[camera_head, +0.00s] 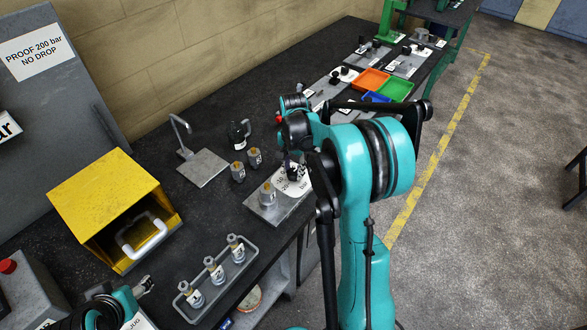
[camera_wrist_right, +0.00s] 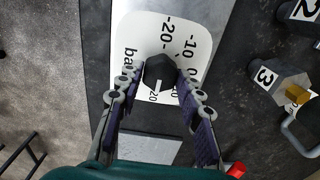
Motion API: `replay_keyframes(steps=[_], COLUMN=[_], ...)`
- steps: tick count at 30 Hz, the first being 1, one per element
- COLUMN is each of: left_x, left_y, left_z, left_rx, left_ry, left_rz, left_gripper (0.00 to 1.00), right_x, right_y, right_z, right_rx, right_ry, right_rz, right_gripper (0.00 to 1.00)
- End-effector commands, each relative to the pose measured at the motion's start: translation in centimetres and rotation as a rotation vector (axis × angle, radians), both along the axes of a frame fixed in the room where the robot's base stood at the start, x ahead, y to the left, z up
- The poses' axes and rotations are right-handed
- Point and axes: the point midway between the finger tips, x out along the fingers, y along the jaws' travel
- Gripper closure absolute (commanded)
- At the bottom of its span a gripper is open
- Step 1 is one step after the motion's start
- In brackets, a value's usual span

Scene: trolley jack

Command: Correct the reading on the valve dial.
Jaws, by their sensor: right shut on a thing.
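The valve dial is a white plate (camera_head: 303,186) on a grey block at the bench's front edge; it also fills the upper middle of the right wrist view (camera_wrist_right: 135,35). It has printed figures such as 10 and 20 and the word "bar", partly covered. A black faceted knob (camera_wrist_right: 159,69) sits on it. A pale mark on the knob's lower side points roughly toward a lower "20". My right gripper (camera_wrist_right: 158,82) is shut on the knob, one finger each side. My left gripper (camera_head: 146,286) shows only partly at the lower left; its jaw state is unclear.
A capped grey fitting (camera_head: 267,194) stands on the same block. Two numbered fittings (camera_head: 238,171) stand behind it. A rack of labelled fittings (camera_head: 216,270), a yellow box (camera_head: 112,205) and a grey stand (camera_head: 203,168) are to the left. Coloured trays (camera_head: 371,80) lie farther back.

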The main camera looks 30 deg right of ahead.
Motion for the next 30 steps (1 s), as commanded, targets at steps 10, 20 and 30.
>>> replay_keyframes(steps=[10, 20, 30], left_x=[0.0, 0.0, 0.0], left_y=[0.0, 0.0, 0.0], left_z=[0.0, 0.0, 0.0], left_rx=[0.0, 0.0, 0.0], left_ry=[0.0, 0.0, 0.0], left_rz=[0.0, 0.0, 0.0], left_gripper=[0.43, 0.43, 0.43], right_x=[0.0, 0.0, 0.0], right_y=[0.0, 0.0, 0.0], right_z=[0.0, 0.1, 5.4], right_rx=[0.001, 0.0, 0.0], right_ry=[0.0, 0.0, 0.0], right_rz=[-0.001, 0.0, 0.0], right_gripper=[0.48, 0.43, 0.43])
